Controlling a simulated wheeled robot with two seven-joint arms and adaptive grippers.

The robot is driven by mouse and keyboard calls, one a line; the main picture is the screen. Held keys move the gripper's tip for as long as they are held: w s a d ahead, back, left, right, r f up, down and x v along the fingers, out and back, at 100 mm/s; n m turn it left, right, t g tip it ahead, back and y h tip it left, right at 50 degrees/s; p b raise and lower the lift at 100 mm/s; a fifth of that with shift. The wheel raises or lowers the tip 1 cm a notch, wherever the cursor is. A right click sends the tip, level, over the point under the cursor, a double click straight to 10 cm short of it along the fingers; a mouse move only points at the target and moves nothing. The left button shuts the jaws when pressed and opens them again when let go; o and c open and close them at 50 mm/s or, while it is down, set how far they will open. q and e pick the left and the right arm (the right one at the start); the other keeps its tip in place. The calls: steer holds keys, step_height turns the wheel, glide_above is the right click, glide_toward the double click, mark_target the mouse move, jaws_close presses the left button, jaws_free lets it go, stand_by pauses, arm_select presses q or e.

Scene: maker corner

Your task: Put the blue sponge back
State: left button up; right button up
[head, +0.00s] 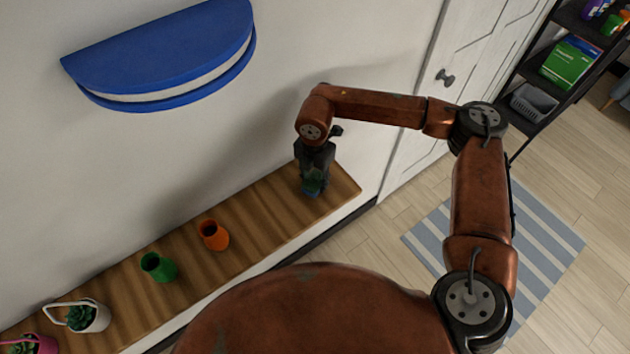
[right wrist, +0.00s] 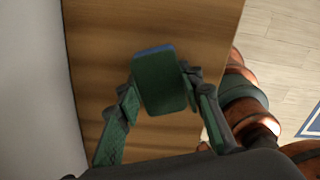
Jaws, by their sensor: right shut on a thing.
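The blue sponge (right wrist: 160,82) has a dark green face and a blue edge at its far end. It sits between the two fingers of my right gripper (right wrist: 159,88), which is shut on it. In the head view, my right gripper (head: 312,178) points down at the right end of the wooden shelf (head: 262,205), with a small bluish-green part of the sponge showing at its tips. I cannot tell whether the sponge touches the wood. My left gripper is not in view.
An orange vase (head: 214,236), a green vase (head: 158,267) and potted plants (head: 82,317) stand along the shelf to the left. A blue half-round wall piece (head: 165,50) is above. The wood between the orange vase and my gripper is clear.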

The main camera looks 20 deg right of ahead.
mark_target(315, 180)
steer(key=shift+f, duration=0.65)
steer(key=shift+f, duration=0.1)
steer(key=o, duration=1.1)
step_height(315, 180, up, 12)
steer(key=b, duration=0.1)
